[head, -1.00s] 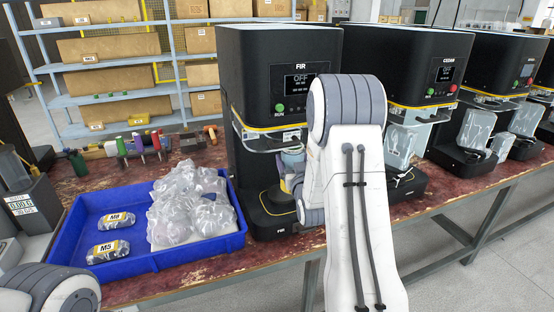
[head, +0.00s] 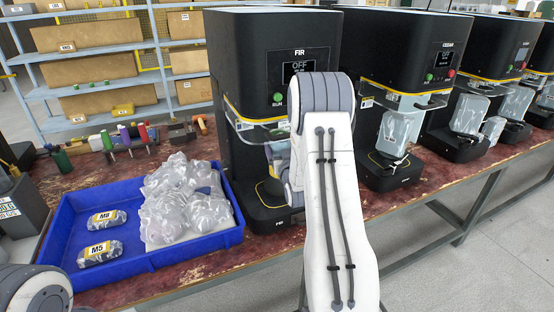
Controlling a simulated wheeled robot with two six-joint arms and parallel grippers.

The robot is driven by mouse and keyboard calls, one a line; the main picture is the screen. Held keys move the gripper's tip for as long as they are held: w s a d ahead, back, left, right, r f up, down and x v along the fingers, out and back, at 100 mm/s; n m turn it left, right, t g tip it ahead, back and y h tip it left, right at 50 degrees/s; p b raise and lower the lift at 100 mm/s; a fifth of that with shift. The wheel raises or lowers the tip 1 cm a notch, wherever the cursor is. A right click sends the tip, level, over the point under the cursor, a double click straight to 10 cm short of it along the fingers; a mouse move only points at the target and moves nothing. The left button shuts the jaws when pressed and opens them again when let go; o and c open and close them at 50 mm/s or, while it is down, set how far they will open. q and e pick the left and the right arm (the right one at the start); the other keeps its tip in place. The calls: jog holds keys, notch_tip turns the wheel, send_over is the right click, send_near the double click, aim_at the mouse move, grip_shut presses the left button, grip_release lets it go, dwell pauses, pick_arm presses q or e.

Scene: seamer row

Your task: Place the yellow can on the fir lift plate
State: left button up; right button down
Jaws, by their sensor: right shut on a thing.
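The black fir machine (head: 240,70) stands at mid-table with its screen reading OFF. Its lift plate (head: 268,196) is a dark, yellow-edged surface low in the front opening, partly hidden by my right arm. My right gripper (head: 279,160) is inside that opening, above the plate, mostly hidden behind my arm link. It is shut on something. Only a small greyish-blue and tan patch shows there, so I cannot make out the yellow can clearly or tell whether anything touches the plate. My left gripper is out of view; only part of my left arm shows at bottom left.
A blue tray (head: 165,258) left of the machine holds clear bags and the M8 (head: 107,219) and M5 (head: 100,253) packs. The cedar machine (head: 405,50) and others stand to the right. Screwdrivers (head: 125,138) stand behind the tray.

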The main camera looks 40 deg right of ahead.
notch_tip(320, 180, down, 4)
jog(key=shift+r+b, duration=0.25)
jog(key=shift+b, duration=0.55)
jog(key=shift+w+d+f, duration=0.1)
jog(key=shift+f, duration=0.1)
jog(key=shift+w, duration=0.15)
jog(key=shift+f, duration=0.15)
grip_release()
